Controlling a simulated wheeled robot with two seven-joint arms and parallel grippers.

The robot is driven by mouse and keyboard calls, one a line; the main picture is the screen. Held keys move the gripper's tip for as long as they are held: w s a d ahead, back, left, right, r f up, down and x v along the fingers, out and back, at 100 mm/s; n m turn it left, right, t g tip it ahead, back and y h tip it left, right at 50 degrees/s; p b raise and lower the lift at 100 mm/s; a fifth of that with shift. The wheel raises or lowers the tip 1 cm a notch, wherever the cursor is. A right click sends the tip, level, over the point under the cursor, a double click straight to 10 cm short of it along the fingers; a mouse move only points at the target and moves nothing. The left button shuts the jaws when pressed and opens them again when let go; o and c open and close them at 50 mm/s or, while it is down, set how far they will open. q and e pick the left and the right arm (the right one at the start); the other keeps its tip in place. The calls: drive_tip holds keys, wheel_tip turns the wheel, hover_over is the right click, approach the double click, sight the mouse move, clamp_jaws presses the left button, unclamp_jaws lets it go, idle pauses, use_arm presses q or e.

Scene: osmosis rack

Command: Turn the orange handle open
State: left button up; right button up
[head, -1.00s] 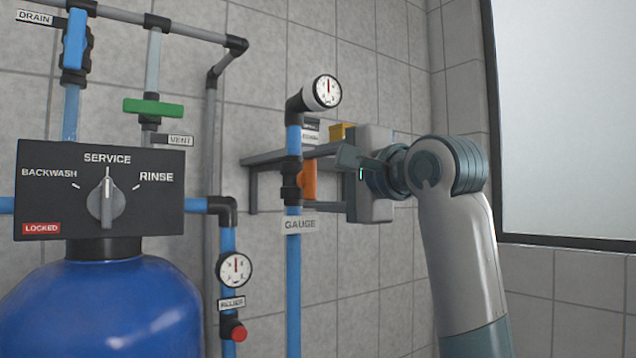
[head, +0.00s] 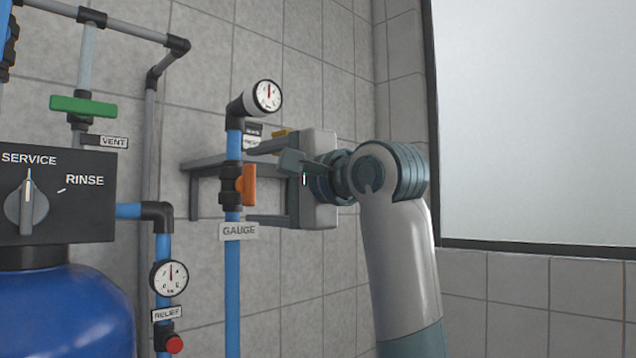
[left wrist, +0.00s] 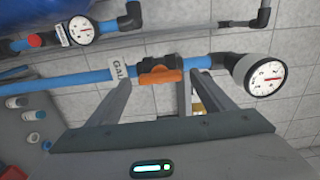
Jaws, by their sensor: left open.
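The orange handle (head: 249,184) sits on a dark valve on the blue vertical pipe (head: 232,280), above the GAUGE label. It lies along the pipe. It also shows in the left wrist view (left wrist: 160,77). My left gripper (head: 250,186) is open and empty, reaching in from the right. In the head view its fingers point at the pipe, one above and one below the handle. In the left wrist view the handle shows between the two spread fingers; contact cannot be told. My right gripper is not in view.
A pressure gauge (head: 267,96) tops the same pipe, close above the gripper. A second gauge (head: 169,278), a red knob (head: 174,344) and a green handle (head: 83,106) are to the left. The blue tank (head: 60,320) is at lower left. A tiled wall stands behind.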

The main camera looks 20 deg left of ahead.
use_arm(q)
drive_tip(key=b+v, duration=0.3)
drive_tip(key=v, duration=1.3)
drive_tip(key=shift+b, duration=0.3)
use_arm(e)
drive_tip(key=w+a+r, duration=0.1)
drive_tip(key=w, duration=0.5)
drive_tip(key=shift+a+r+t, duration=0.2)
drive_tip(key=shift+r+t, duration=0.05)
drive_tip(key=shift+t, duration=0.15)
use_arm(q)
drive_tip(key=shift+f, duration=0.15)
